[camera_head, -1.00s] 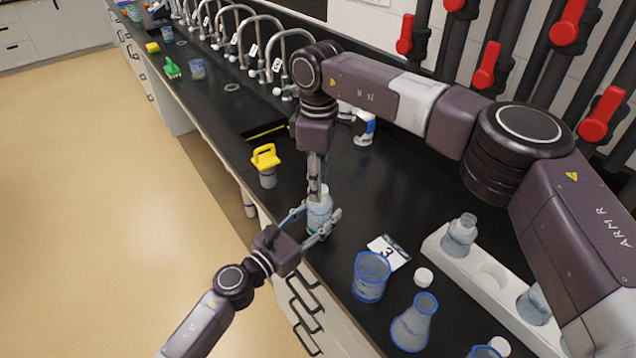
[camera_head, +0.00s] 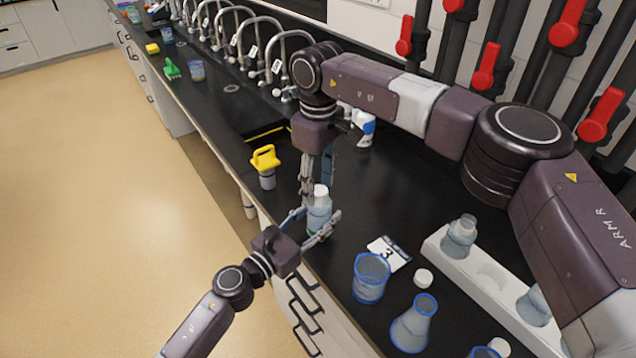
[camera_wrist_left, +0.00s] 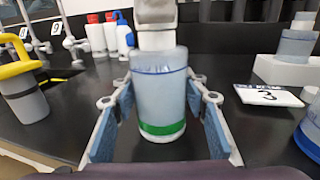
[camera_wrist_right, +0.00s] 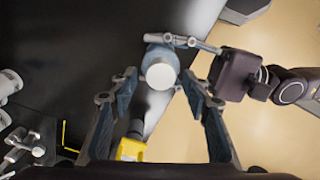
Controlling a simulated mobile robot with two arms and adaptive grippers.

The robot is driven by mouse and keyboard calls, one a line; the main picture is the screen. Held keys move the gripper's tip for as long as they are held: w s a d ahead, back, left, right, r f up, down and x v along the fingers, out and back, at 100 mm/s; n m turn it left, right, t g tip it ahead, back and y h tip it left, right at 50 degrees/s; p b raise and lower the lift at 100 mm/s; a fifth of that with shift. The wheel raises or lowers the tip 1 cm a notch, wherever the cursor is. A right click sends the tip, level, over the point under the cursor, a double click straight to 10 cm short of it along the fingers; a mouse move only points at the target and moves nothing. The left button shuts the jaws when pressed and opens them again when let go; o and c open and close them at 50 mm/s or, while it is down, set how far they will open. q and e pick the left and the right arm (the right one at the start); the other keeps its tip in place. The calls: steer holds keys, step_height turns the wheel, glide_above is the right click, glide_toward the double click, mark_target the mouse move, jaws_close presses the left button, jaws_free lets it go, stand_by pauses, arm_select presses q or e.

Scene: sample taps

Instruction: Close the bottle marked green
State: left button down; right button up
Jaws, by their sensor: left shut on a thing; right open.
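The bottle with the green band (camera_head: 319,214) stands upright at the counter's front edge; its green band (camera_wrist_left: 162,130) shows low on it in the left wrist view. A white cap (camera_head: 321,191) sits on its top, seen from above in the right wrist view (camera_wrist_right: 160,76). I cannot tell how tight it is. My left gripper (camera_head: 319,228) is shut on the bottle's body from the front. My right gripper (camera_head: 316,180) points down just above the cap; its fingers are spread to either side and hold nothing.
A white rack (camera_head: 437,246) with bottles, a beaker (camera_head: 371,278), a flask (camera_head: 413,324) and a loose white cap (camera_head: 423,276) are at the right. A card marked 3 (camera_head: 389,252) lies near them. A yellow-handled tool (camera_head: 265,160) stands to the left. Taps line the back.

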steer(key=shift+r, duration=0.1)
steer(key=shift+r, duration=2.15)
steer(key=shift+c, duration=0.3)
